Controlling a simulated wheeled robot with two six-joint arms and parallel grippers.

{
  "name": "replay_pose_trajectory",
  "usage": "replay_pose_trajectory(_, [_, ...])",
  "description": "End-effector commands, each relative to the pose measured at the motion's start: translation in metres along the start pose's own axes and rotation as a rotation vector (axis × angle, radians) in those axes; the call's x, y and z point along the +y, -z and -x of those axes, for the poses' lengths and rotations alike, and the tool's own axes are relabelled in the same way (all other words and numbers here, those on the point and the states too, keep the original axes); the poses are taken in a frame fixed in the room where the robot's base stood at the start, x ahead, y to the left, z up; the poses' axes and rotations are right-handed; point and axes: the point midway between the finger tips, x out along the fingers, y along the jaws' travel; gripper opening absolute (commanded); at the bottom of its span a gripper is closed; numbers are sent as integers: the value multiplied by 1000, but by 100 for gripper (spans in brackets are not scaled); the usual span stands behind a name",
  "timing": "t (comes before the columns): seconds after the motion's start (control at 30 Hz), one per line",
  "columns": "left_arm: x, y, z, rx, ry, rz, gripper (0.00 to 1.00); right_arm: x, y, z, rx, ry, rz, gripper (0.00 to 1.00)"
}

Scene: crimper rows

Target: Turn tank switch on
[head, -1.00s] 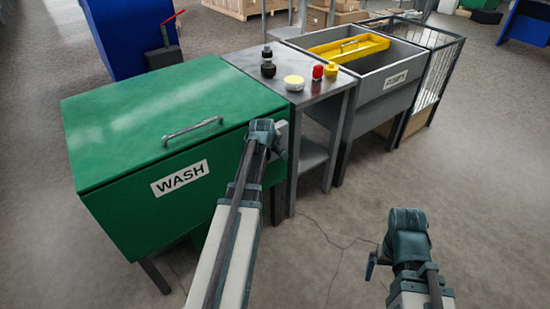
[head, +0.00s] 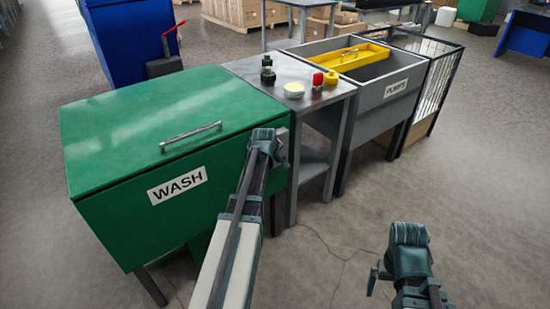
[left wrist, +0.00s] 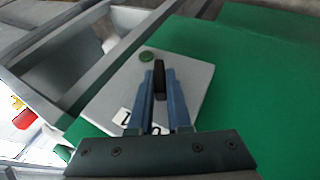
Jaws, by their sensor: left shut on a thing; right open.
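The green wash tank (head: 160,110) stands at the left with its lid down and a white WASH label on its front. The left wrist view shows a grey switch panel (left wrist: 195,90) on the green wall, with a black switch lever (left wrist: 159,78), a round green button or lamp (left wrist: 146,56) and white labels, partly hidden. My left gripper (left wrist: 159,95) has its blue fingers on both sides of the lever and is shut on it. In the head view my left wrist hides most of the panel. My right gripper (head: 376,279) is open and empty above the floor.
A steel table (head: 260,72) beside the tank holds black fittings (head: 267,72), a pale round tub (head: 294,90), and red and yellow items. A grey PUMPS bin (head: 375,92) with a yellow tray (head: 346,57) stands beyond. The floor at right is clear.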

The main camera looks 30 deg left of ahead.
Motion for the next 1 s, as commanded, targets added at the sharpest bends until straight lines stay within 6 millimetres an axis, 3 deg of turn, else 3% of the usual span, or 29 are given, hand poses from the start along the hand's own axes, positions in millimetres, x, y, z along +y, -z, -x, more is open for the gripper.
replay_pose_trajectory(0.43, [5, 1, 0, -3, 90, -41, 0, 1, -1, 12, 0, 0, 0, 100])
replay_pose_trajectory(0.7, [10, 1, -2, -3, 301, -128, 0, 3, -2, 27, 0, 0, 0, 100])
replay_pose_trajectory(1.0, [11, -1, -6, -2, 563, -235, 0, 3, -2, 27, 0, 0, 0, 100])
